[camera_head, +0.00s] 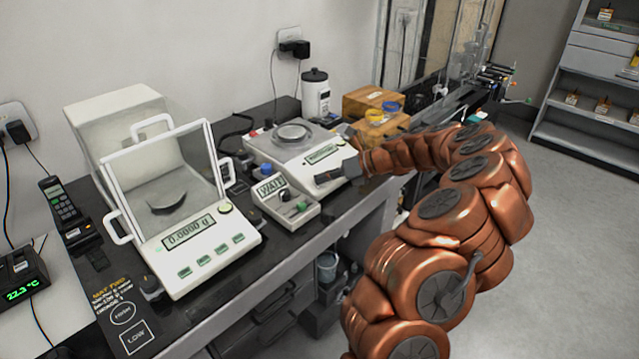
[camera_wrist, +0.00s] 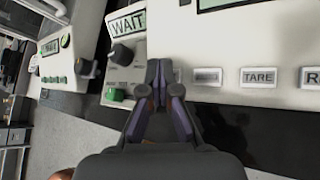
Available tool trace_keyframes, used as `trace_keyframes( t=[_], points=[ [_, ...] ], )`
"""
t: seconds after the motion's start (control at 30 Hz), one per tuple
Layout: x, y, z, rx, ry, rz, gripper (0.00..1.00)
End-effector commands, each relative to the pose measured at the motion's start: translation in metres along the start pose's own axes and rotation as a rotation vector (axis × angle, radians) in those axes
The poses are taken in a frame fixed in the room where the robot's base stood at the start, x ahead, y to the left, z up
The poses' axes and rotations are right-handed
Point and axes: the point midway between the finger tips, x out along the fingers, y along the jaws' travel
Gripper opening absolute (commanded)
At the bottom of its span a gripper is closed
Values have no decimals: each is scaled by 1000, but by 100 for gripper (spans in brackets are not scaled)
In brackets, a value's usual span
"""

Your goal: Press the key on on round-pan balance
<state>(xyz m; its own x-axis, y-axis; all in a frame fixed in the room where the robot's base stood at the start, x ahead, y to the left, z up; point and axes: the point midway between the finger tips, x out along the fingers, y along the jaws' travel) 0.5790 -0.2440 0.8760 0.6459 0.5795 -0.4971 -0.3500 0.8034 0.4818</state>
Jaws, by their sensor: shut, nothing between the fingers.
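The round-pan balance (camera_head: 318,176) is a white instrument with a round metal pan (camera_head: 292,133) and a display (camera_head: 322,153). In the wrist view its white front panel (camera_wrist: 238,96) shows a row of keys: a grey one (camera_wrist: 207,76) whose label I cannot read, TARE (camera_wrist: 258,76) and a partly cut-off one starting with R (camera_wrist: 313,76). No key marked ON is legible; my fingers cover the panel's left end. My gripper (camera_wrist: 160,68) is shut and empty, its tips at that left end. Whether they touch it I cannot tell.
A small box with a WAIT display (camera_head: 272,186) and a dark knob stands left of the balance. Further left is a balance with a glass draft shield (camera_head: 165,165).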

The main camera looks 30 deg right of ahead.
Motion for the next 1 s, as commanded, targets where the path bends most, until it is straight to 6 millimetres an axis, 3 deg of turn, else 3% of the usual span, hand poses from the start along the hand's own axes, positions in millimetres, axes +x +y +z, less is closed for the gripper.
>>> trace_keyframes(
  t=[1.0],
  points=[
    [-14,10,11,0,0,0,0]
  ],
)
